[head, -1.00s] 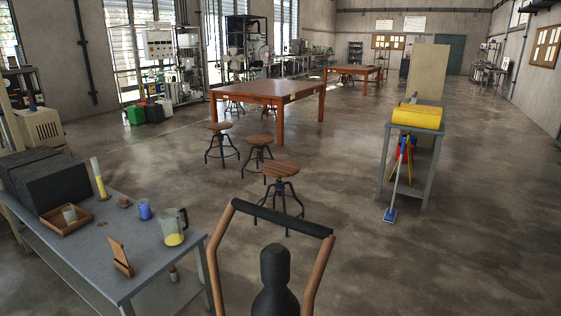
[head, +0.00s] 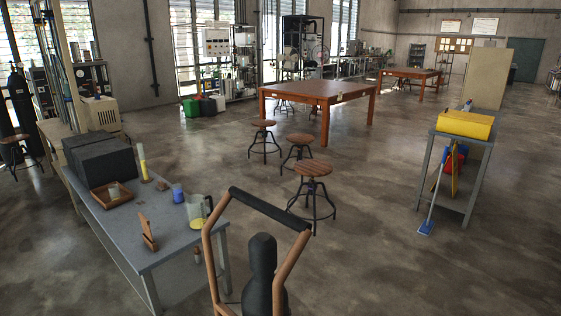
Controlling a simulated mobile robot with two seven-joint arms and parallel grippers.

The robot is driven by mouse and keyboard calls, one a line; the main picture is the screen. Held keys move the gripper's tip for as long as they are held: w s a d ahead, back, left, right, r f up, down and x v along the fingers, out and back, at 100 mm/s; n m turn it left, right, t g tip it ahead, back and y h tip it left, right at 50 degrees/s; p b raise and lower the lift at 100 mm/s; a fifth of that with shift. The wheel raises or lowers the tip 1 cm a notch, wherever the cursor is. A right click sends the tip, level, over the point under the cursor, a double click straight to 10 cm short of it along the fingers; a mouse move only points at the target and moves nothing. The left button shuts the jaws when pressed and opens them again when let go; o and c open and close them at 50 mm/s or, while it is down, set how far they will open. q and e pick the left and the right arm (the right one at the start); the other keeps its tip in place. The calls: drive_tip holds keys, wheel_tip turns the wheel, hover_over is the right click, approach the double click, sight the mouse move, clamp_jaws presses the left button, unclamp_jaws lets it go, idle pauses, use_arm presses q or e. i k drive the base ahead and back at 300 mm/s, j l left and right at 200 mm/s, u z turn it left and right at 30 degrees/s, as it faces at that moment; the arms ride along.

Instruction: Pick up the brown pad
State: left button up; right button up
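On the grey workbench (head: 183,240) at the left of the head view lies a small, flat brown item (head: 161,186), which may be the brown pad. It is behind a blue cup (head: 178,193) and to the right of a wooden tray (head: 100,203). It is too small to make out in detail. A brown, upright, slanted wooden piece (head: 147,233) stands nearer the front edge of the bench. Neither of my grippers shows in the view.
A hand truck (head: 270,212) with a dark cylinder (head: 262,270) stands close in front. A glass jug (head: 196,212) and black boxes (head: 108,160) are on the workbench. Stools (head: 312,170) stand ahead. Open floor lies to the right, before a trolley (head: 462,150).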

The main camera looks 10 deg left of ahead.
sight(162, 186)
drive_tip(key=l+u, duration=0.25)
drive_tip(key=l, duration=0.2)
drive_tip(key=l+u, duration=0.25)
drive_tip(key=l, duration=0.15)
drive_tip(key=l+u, duration=0.3)
drive_tip(key=l, duration=0.15)
drive_tip(key=l+u, duration=0.55)
drive_tip(key=l, duration=0.25)
drive_tip(key=l+u, duration=0.25)
drive_tip(key=l, duration=0.2)
drive_tip(key=l+u, duration=0.4)
drive_tip(key=l, duration=0.5)
drive_tip(key=k+l+u, duration=0.1)
drive_tip(key=l+u, duration=0.3)
drive_tip(key=l, duration=0.5)
drive_tip(key=l+u, duration=0.25)
drive_tip(key=l, duration=0.2)
drive_tip(key=k+l+u, duration=0.1)
drive_tip(key=l+u, duration=0.2)
drive_tip(key=l, duration=0.15)
drive_tip(key=l+u, duration=0.3)
drive_tip(key=l, duration=0.15)
drive_tip(key=l+u, duration=0.6)
drive_tip(key=l, duration=0.2)
drive_tip(key=l+u, duration=0.25)
drive_tip(key=l, duration=0.2)
